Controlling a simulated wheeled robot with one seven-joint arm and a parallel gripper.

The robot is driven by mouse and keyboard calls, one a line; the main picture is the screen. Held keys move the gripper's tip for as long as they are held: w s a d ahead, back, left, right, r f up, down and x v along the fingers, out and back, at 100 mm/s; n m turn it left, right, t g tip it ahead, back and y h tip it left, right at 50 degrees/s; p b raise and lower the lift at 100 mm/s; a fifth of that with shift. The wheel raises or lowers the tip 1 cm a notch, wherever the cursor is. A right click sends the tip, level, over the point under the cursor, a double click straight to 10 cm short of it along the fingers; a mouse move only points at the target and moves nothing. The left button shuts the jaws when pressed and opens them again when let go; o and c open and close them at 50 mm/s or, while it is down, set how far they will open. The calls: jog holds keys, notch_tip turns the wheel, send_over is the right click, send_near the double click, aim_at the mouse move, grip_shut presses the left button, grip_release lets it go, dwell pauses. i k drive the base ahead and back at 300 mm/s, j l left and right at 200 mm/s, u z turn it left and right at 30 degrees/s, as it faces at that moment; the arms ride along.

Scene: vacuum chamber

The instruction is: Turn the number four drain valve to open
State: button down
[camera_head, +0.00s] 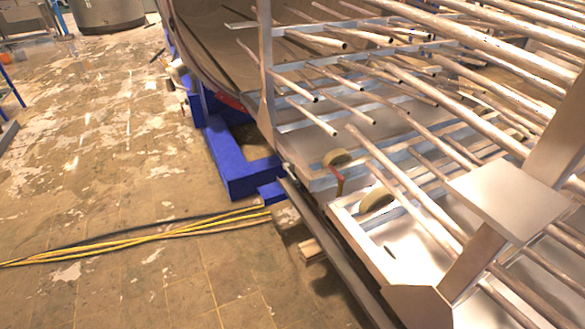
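I see no valve that I can make out as the number four drain valve, and no number label is readable. A small reddish-brown upright piece (338,180) stands at the edge of the metal rack, beside a beige round part (337,157); I cannot tell whether it is a valve handle. My gripper is not in view.
A metal rack with many long rods (430,95) fills the right side, some rod ends sticking out leftward. A blue steel support (240,170) stands by the curved chamber wall (205,50). Yellow cables (130,240) cross the worn floor (100,150), which is mostly clear at left.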

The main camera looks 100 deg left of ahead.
aim_at(339, 177)
jog(key=j+u, duration=0.2)
jog(key=u, duration=0.25)
jog(key=j+u, duration=0.25)
jog(key=u, duration=0.15)
jog(key=j+u, duration=0.2)
jog(key=u, duration=0.25)
jog(key=j+u, duration=0.2)
jog(key=u, duration=0.2)
jog(key=i+j+u, duration=0.15)
jog(key=j, duration=0.35)
jog(key=i+j+u, duration=0.15)
jog(key=i+j, duration=0.15)
jog(key=j, duration=0.15)
jog(key=i+j+u, duration=0.15)
jog(key=j, duration=0.3)
jog(key=l+u, duration=0.1)
jog(key=u, duration=0.3)
jog(key=i+l+u, duration=0.1)
jog(key=u, duration=0.3)
jog(key=l+u, duration=0.15)
jog(key=u, duration=0.3)
